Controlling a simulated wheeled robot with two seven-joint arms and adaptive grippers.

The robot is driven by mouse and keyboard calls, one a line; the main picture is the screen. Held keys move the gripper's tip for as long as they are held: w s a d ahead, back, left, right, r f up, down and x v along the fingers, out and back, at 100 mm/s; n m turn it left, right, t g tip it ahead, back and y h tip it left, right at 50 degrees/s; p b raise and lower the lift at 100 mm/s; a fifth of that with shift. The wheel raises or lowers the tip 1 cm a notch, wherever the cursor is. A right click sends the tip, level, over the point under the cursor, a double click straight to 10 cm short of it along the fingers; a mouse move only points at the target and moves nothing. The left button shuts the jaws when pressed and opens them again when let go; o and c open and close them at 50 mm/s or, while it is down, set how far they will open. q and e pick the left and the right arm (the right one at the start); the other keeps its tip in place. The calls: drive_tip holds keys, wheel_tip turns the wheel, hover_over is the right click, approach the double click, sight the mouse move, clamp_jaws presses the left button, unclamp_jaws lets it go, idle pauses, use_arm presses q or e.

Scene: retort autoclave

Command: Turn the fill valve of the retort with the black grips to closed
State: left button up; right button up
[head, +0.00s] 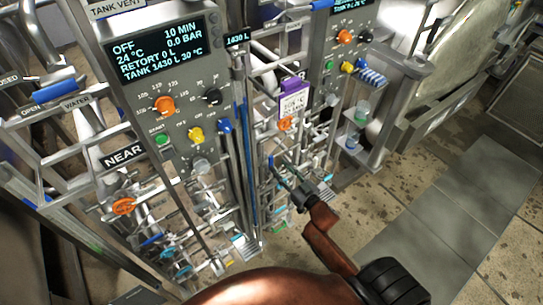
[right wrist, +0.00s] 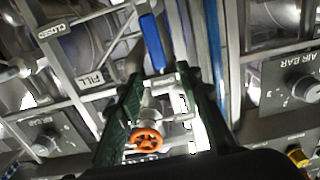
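In the right wrist view a blue lever handle (right wrist: 152,42) stands just beyond the tips of my right gripper (right wrist: 160,80). A plate reading FILL (right wrist: 90,77) is to its left, and a plate reading CLOSED (right wrist: 53,29) is farther up left. The two dark green fingers are apart with nothing gripped between them. In the head view my right gripper (head: 281,168) reaches into the pipework between the two control panels, close to a small blue handle (head: 270,161). I cannot make out black grips on a retort. My left gripper is out of view.
An orange handwheel (right wrist: 147,138) shows between the fingers in the right wrist view. Pipes and rails crowd the left. Open floor (head: 440,225) lies at the right.

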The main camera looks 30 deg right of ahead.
sight(272, 159)
drive_tip(key=w, duration=0.7)
drive_tip(key=shift+w+a+f, duration=0.1)
drive_tip(key=shift+a, duration=0.15)
clamp_jaws()
idle(0.4)
